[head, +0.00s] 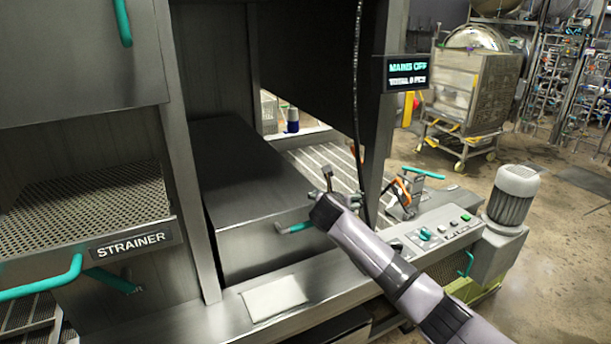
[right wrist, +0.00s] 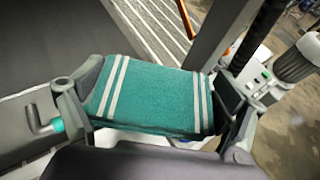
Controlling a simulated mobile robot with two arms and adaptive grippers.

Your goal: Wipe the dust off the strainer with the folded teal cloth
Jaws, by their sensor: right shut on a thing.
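The strainer (head: 85,205) is a perforated metal tray at the left of the head view, with a STRAINER label (head: 130,242) on its front and a teal handle (head: 40,284) below. I cannot make out dust on it. The folded teal cloth (right wrist: 150,95), with white stripes, is between the fingers of my right gripper (right wrist: 155,103). In the head view my right gripper (head: 328,190) is near the dark metal box, well to the right of the strainer. The cloth is mostly hidden there by the gripper. My left gripper is not in view.
A dark metal box (head: 235,170) with a teal handle (head: 295,228) sits between the strainer and my right arm. A steel post separates box and strainer. A white pad (head: 275,297) lies on the front ledge. A control panel (head: 435,236) and motor (head: 513,195) stand right.

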